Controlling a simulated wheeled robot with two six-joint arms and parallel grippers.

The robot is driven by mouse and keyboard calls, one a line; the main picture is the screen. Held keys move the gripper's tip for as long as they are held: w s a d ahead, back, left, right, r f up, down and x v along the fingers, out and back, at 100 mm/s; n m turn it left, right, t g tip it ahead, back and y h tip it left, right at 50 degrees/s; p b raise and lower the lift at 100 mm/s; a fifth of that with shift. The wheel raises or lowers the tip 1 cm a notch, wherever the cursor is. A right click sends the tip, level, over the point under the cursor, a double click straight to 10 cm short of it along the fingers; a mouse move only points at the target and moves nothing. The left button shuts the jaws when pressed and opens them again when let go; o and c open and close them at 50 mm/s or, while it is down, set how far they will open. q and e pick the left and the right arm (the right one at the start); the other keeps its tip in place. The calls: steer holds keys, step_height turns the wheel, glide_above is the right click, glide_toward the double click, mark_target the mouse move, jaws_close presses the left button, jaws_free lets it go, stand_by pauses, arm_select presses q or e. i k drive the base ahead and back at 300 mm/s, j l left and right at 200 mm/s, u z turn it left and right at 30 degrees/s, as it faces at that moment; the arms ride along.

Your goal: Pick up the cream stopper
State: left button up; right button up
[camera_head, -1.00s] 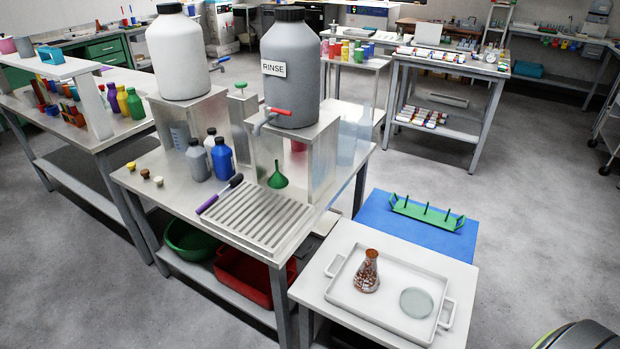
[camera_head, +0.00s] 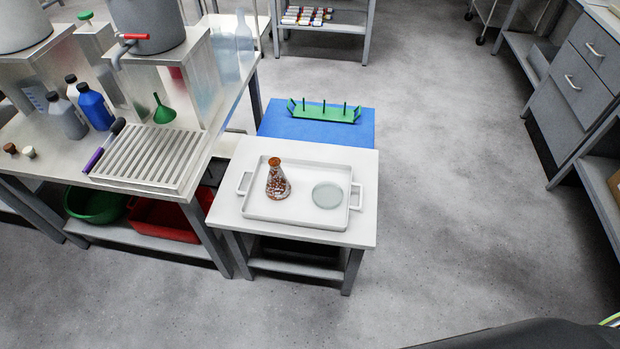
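The cream stopper (camera_head: 29,152) is a small pale plug on the metal bench top at the far left of the head view. A brown stopper (camera_head: 10,148) stands just left of it, near the picture's left edge. Neither of my grippers is in view, so nothing shows of what they hold.
A ridged drain rack (camera_head: 150,157) and a purple-handled tool (camera_head: 104,146) lie right of the stoppers. Grey and blue bottles (camera_head: 95,107) stand behind. A white table carries a tray (camera_head: 252,208) with a flask (camera_head: 277,182) and dish. Floor at right is clear.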

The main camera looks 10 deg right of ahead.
mark_target(29, 151)
steer(key=u, duration=1.4)
steer(key=i+j+z, duration=0.1)
steer(key=i+j, duration=0.55)
steer(key=i, duration=0.1)
